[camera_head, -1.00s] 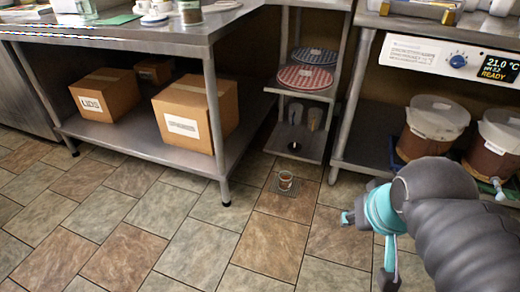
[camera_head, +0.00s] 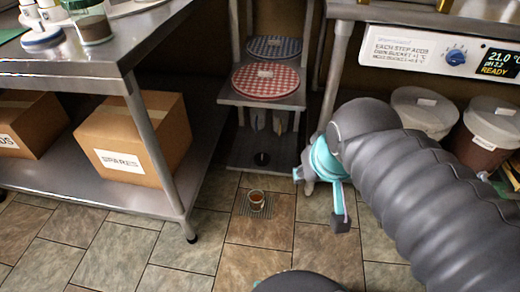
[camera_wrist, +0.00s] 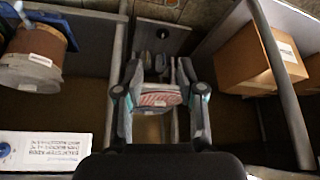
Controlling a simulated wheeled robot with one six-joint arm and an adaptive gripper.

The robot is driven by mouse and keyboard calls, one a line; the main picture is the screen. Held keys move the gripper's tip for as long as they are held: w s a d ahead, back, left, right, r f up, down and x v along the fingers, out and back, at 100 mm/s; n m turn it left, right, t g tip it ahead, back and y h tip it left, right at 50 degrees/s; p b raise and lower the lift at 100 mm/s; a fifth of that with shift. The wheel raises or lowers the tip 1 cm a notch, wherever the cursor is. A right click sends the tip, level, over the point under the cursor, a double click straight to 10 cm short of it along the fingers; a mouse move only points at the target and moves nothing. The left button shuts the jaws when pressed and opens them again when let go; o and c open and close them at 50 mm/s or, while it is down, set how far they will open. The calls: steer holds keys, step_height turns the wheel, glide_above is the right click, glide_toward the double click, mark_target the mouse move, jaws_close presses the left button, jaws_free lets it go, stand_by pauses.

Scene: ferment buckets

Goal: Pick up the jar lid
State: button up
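I cannot clearly make out a jar lid. A jar (camera_head: 90,24) stands on the left counter, with a low round white piece (camera_head: 43,38) near it, too small to name surely. A small cup-like thing with reddish-brown content (camera_head: 256,200) sits on the floor drain. My gripper (camera_head: 318,200) is over the floor, right of the small cup and apart from it. In the wrist view my gripper (camera_wrist: 160,66) has its two fingers spread, with nothing held between them; the red-checked disc shows beyond.
Blue-checked (camera_head: 275,47) and red-checked (camera_head: 265,80) discs lie on a narrow shelf rack. A cardboard box (camera_head: 130,145) sits under the left counter. Lidded buckets (camera_head: 424,110) stand under the right counter. A table leg (camera_head: 160,165) flanks the clear tiled floor.

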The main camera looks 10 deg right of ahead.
steer(key=w+f+m+b, duration=0.1)
steer(key=w+b, duration=0.1)
steer(key=w, duration=1.2)
steer(key=m+g+h+b, duration=0.1)
steer(key=m+b, duration=0.1)
steer(key=b, duration=0.2)
glide_above(262, 156)
steer(key=s, duration=0.3)
steer(key=f, duration=4.3)
steer(key=shift+w+a, duration=0.25)
steer(key=shift+a, duration=0.05)
steer(key=shift+x, duration=3.1)
jaws_close()
